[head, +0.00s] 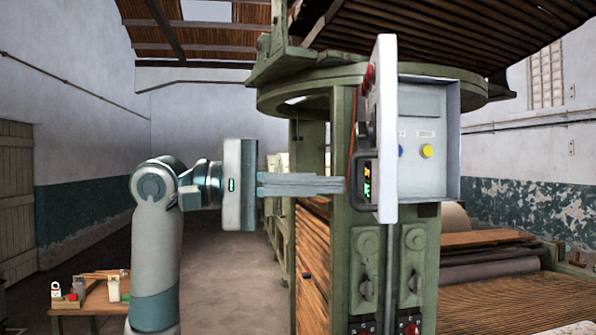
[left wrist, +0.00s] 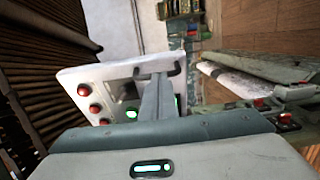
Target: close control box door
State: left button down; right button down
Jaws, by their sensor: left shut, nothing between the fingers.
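The control box (head: 447,140) is a pale grey box on a green machine post, with a blue and a yellow knob showing inside. Its white door (head: 388,60) stands open, seen nearly edge-on, swung out toward me. The door's outer face faces left and carries red buttons, a dark handle (head: 361,150) and a lit display. In the left wrist view the door (left wrist: 75,76) shows its outer face. My left gripper (head: 344,185) is shut and empty, its fingertips level with the display, close to that face. I cannot tell whether they touch. In the left wrist view the fingertips (left wrist: 158,76) overlap the door. My right gripper is out of view.
The green post (head: 368,255) with switches stands below the box. A slatted wooden machine bed (head: 520,300) lies at the right. A small wooden table (head: 95,297) with small items is at the lower left. The floor left of the post is open.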

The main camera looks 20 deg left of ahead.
pick_arm(q)
jog(key=shift+w+d, duration=0.15)
jog(key=shift+d, duration=0.15)
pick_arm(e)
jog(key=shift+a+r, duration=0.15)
